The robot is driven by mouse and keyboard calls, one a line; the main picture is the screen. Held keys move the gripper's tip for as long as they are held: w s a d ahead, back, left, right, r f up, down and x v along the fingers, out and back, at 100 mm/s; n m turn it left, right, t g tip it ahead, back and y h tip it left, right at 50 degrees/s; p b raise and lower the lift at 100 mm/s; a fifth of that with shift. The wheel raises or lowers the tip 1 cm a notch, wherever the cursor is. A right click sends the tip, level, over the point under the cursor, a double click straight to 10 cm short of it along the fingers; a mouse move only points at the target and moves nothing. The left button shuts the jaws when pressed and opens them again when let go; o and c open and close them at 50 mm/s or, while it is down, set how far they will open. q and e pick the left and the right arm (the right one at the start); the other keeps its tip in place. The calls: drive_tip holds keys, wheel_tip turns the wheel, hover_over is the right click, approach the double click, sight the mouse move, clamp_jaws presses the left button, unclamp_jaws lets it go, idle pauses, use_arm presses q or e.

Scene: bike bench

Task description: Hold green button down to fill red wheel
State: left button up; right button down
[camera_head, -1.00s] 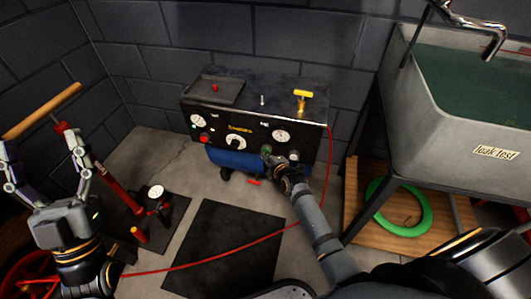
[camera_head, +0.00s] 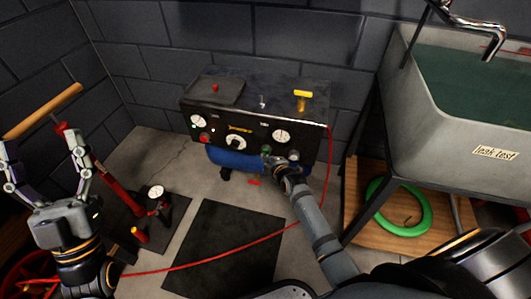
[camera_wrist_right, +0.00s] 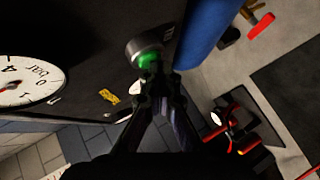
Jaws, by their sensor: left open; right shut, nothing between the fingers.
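The green button (camera_wrist_right: 150,60) sits in a round metal collar on the compressor's dark front panel in the right wrist view. My right gripper (camera_wrist_right: 156,78) is shut and empty, its fingertips at the button's face and seemingly touching it. How far the button is pressed in cannot be told. The red wheel (camera_head: 22,278) is partly visible at the lower left, behind my left arm. My left gripper (camera_head: 45,165) is open and empty above it.
The compressor (camera_head: 255,92) has gauges, a yellow T-handle (camera_head: 302,98) and a blue tank. A red hose (camera_head: 215,259) crosses the floor over a black mat (camera_head: 225,235). A red pump (camera_head: 118,188) stands left; the sink (camera_head: 460,120) and green ring (camera_head: 408,226) are right.

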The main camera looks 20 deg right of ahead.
drive_tip(key=shift+s+a+p, duration=0.35)
drive_tip(key=shift+s+a, duration=0.05)
drive_tip(key=shift+s, duration=0.2)
drive_tip(key=shift+s, duration=0.1)
drive_tip(key=s+a+p, duration=0.1)
drive_tip(key=s, duration=0.1)
drive_tip(key=s+a+p, duration=0.1)
drive_tip(key=s, duration=0.1)
drive_tip(key=shift+a, duration=0.4)
